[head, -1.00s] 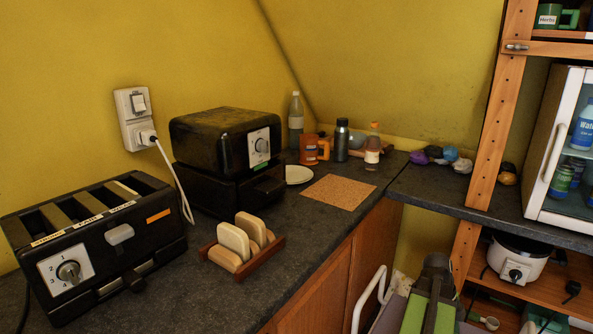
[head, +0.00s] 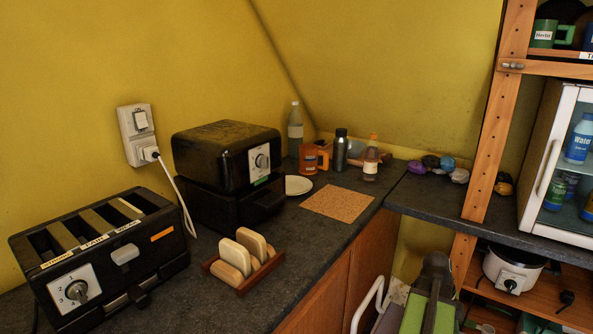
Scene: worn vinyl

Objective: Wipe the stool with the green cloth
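I cannot make out a stool for certain. A white bent tube (head: 368,303) rises at the bottom edge, and I cannot tell what it belongs to. A dark and green shape at the bottom, right of the tube, looks like part of my own arm. My gripper's fingertips do not show.
A dark counter (head: 310,250) holds a black toaster (head: 100,255), a toast rack (head: 243,265), stacked black appliances (head: 225,160), a cork mat (head: 338,203) and an orange mug (head: 311,158). At right, a wooden shelf holds a glass-door fridge (head: 545,165) and a white cooker (head: 507,270).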

